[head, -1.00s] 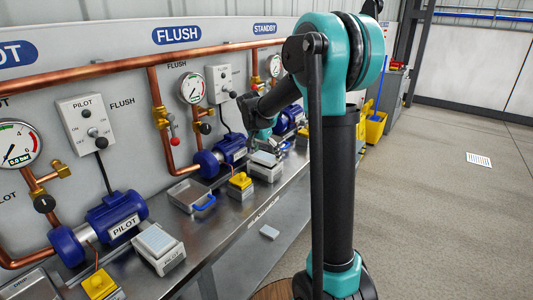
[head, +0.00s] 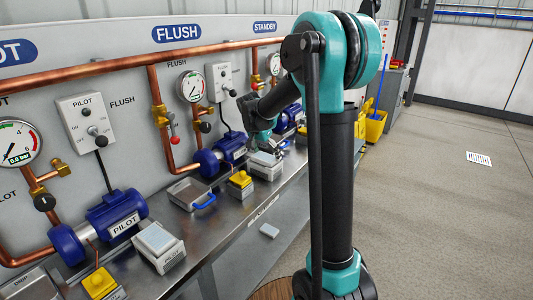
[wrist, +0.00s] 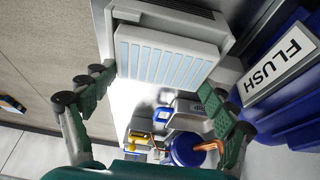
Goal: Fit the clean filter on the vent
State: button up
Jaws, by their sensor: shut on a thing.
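The clean filter (wrist: 165,54) is a pale panel with light-blue slats. My gripper (wrist: 156,76) is shut on it, one finger at each side. The vent (wrist: 226,38) is a light grey box right behind the filter, beside the blue FLUSH pump. The filter lies over the vent's face, slightly askew to its frame; I cannot tell whether it is seated. In the head view the filter (head: 263,158) is small on top of the vent (head: 266,172), and my gripper (head: 265,148) is partly hidden there.
The blue FLUSH pump (head: 218,158) stands close beside the vent. A tray with a blue handle (head: 204,202) and a yellow-topped box (head: 240,182) sit nearer on the bench. A similar box (head: 158,246) stands by the PILOT pump. A grey flat piece (head: 270,231) lies below the bench edge.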

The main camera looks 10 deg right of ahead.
dwell(0.3)
jog(key=o, duration=1)
jog(key=v, duration=1.2)
jog(key=s+d+f+n+y, duration=0.1)
jog(key=s+d+f+n, duration=0.1)
jog(key=s+f, duration=0.5)
jog(key=s+d+f+n+y, duration=0.1)
jog(key=s+d+f+n, duration=0.1)
jog(key=s+f+n, duration=0.2)
jog(key=s+d+f+n+t+y, duration=0.1)
jog(key=s+d+f+n, duration=0.1)
jog(key=s+f, duration=0.8)
jog(key=shift+s+d+n, duration=0.15)
jog(key=shift+s+n, duration=0.1)
jog(key=shift+s, duration=1.65)
jog(key=shift+s+d+n, duration=0.15)
jog(key=shift+s+n, duration=0.1)
jog(key=shift+s, duration=1.65)
